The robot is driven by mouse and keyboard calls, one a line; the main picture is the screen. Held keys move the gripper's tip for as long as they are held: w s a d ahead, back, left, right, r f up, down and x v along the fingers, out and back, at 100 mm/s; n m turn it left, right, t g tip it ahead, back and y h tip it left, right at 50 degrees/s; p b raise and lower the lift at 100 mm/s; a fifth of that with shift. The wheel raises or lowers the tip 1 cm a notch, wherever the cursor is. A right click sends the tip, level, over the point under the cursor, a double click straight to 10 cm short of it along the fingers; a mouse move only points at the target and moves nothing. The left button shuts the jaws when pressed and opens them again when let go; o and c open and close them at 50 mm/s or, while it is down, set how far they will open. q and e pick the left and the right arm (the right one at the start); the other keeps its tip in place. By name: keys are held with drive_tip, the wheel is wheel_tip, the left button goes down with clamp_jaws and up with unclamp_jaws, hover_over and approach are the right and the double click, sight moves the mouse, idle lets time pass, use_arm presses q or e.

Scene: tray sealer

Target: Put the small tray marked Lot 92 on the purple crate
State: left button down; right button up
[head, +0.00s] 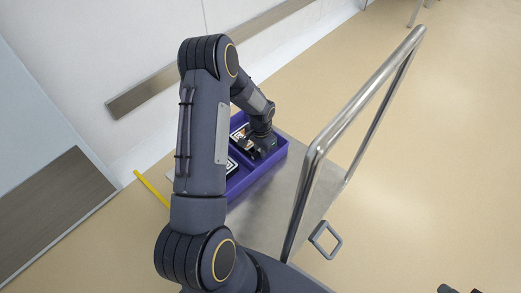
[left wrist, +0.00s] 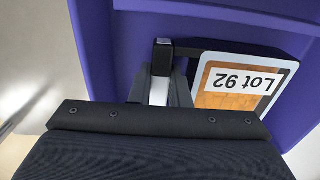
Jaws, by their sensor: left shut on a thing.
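My left gripper (head: 246,145) is shut on the tray's edge (left wrist: 162,72), over the crate. Dark tips at the head view's lower right edge may be my right gripper (head: 460,290).
The metal cart top (head: 262,210) has bare room beside the crate. A tall steel handle (head: 345,140) rises along its right side. Black-and-white patterned pieces (head: 231,167) lie in the crate. A wall with a rail (head: 150,92) runs behind.

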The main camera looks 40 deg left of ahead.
idle(0.8)
use_arm(q)
drive_tip(key=c, duration=1.3)
unclamp_jaws()
drive_tip(key=c, duration=0.3)
drive_tip(key=shift+r, duration=0.15)
drive_tip(key=shift+r+p, duration=2.55)
drive_tip(key=shift+r, duration=0.9)
drive_tip(key=shift+s+f, duration=0.1)
